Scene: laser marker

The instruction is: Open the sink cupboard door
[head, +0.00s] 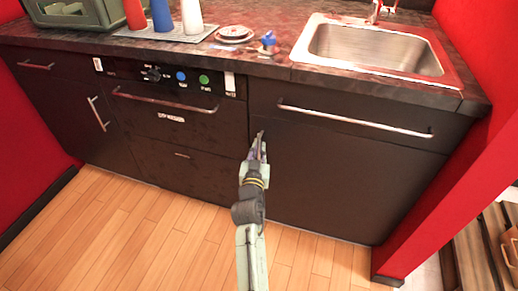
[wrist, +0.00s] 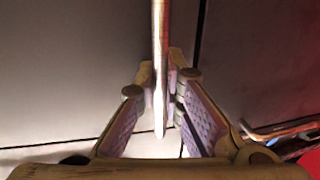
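The sink cupboard door (head: 340,185) is the dark panel below the sink; it looks closed, flush with its neighbours. My gripper (head: 259,143) is at the door's upper left edge in the head view. In the wrist view a slim metal bar handle (wrist: 160,30) runs upright between the fingers of my gripper (wrist: 163,80). Both fingertips lie close against the bar's sides, and the gripper looks shut on it. In the head view my gripper hides this handle.
Above the door is a panel with a long horizontal handle (head: 355,119). The sink (head: 375,48) is set in the dark counter. The dishwasher (head: 180,115) stands to the left. A red wall (head: 440,185) borders the right. The wooden floor (head: 150,225) in front is clear.

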